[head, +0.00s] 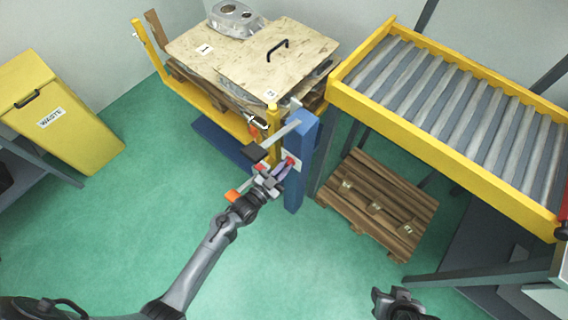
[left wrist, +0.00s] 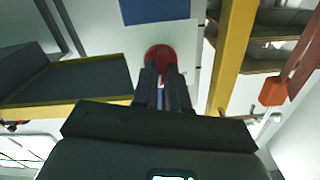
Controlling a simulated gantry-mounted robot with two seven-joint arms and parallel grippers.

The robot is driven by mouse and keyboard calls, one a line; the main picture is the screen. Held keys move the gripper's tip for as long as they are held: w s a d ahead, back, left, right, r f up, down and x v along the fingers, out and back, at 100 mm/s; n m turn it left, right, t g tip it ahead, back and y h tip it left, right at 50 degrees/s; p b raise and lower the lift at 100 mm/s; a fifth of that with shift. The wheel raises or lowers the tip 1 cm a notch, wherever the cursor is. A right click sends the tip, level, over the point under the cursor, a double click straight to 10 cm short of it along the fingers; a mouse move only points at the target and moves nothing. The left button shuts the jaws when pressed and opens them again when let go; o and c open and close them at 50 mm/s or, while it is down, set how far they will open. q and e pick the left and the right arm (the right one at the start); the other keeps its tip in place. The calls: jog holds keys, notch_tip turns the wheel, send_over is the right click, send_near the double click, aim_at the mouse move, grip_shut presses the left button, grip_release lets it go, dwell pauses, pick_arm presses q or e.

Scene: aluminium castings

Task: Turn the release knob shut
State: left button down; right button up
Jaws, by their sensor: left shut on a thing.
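The red release knob (head: 290,161) is on a pale plate on the blue post (head: 304,135), and part of it is hidden by my gripper. My left gripper (head: 277,173) reaches it from the lower left. In the left wrist view the red knob (left wrist: 160,54) shows at the tips of my left fingers (left wrist: 161,75), which are shut on it. Its exact turn angle is hard to tell. My right gripper (head: 392,298) is low in the head view, away from the post, and its fingers are not clear.
A yellow-framed stand carries wooden boards (head: 235,60) and a metal casting (head: 234,18) behind the post. A roller conveyor (head: 440,100) and a wooden pallet (head: 378,205) are to the right. A yellow waste bin (head: 60,115) stands left. Green floor between is clear.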

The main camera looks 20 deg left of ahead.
pick_arm(q)
jog(key=n+p, duration=0.1)
jog(key=n, duration=0.1)
jog(key=n+p, duration=0.1)
jog(key=shift+a+r+n, duration=0.1)
jog(key=shift+r+n, duration=0.1)
jog(key=shift+n, duration=0.2)
jog(key=shift+w+a+f+n+p, duration=0.1)
jog(key=shift+n+p, duration=0.85)
jog(key=shift+n, duration=1.2)
jog(key=shift+a+f+n+p, duration=0.1)
jog(key=shift+n+p, duration=0.8)
jog(key=shift+n, duration=1.25)
jog(key=c, duration=1.2)
grip_release()
jog(key=shift+o, duration=0.2)
